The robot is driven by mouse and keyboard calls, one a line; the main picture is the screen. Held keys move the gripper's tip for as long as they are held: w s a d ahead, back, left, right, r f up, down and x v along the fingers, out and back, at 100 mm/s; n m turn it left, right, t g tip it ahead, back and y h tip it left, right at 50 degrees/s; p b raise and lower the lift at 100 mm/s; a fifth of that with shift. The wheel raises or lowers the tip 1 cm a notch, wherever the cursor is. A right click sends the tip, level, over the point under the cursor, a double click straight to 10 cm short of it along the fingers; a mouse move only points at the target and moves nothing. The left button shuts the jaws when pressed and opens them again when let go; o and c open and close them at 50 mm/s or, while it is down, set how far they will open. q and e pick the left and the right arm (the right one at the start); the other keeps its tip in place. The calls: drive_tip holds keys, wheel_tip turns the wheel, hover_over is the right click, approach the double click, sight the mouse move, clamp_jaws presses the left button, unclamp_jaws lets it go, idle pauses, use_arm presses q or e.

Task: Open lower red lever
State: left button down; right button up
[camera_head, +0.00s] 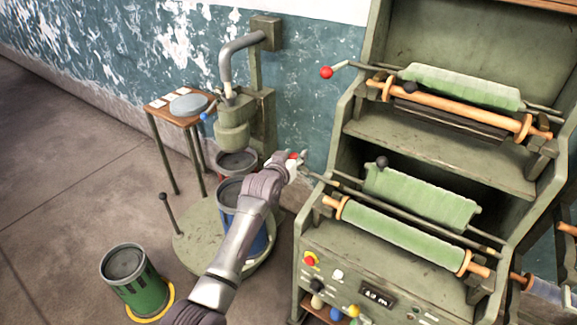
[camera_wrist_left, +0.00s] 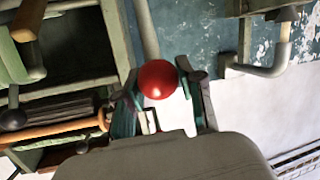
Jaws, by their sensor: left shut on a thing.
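The lower red lever's round red knob (camera_head: 293,156) is at the left end of the lower roller unit, mostly covered by my gripper in the head view. In the left wrist view the red knob (camera_wrist_left: 157,79) sits between the two fingers, its grey rod running up from it. My left gripper (camera_head: 299,161) is shut on this knob; it also shows in the left wrist view (camera_wrist_left: 163,92). The upper red lever (camera_head: 327,72) stands free at the left of the upper roller unit. My right gripper is not in view.
The green machine (camera_head: 455,170) holds an upper roller (camera_head: 460,104) and a lower roller (camera_head: 400,235), with a button panel (camera_head: 362,293) below. To the left are a pump stand (camera_head: 233,115), a small table (camera_head: 165,107) and a green drum (camera_head: 140,285). Open floor lies at far left.

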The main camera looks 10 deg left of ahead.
use_arm(q)
drive_tip(key=shift+w+d+r, duration=0.25)
drive_tip(key=shift+w+r, duration=0.15)
drive_tip(key=shift+w, duration=0.15)
drive_tip(key=shift+w+d+r, duration=0.2)
drive_tip(key=shift+w+r, duration=0.2)
drive_tip(key=shift+w, duration=0.15)
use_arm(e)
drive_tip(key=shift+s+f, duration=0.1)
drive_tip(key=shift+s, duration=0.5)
use_arm(q)
drive_tip(key=c, duration=0.9)
unclamp_jaws()
drive_tip(key=shift+f, duration=0.1)
drive_tip(key=shift+c, duration=0.2)
drive_tip(key=shift+o, duration=1.1)
drive_tip(key=shift+w+d+f, duration=0.1)
drive_tip(key=shift+w+d, duration=0.05)
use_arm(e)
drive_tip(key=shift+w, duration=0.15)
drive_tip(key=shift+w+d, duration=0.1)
use_arm(q)
drive_tip(key=shift+s, duration=0.35)
drive_tip(key=v, duration=1.1)
drive_tip(key=shift+s, duration=0.2)
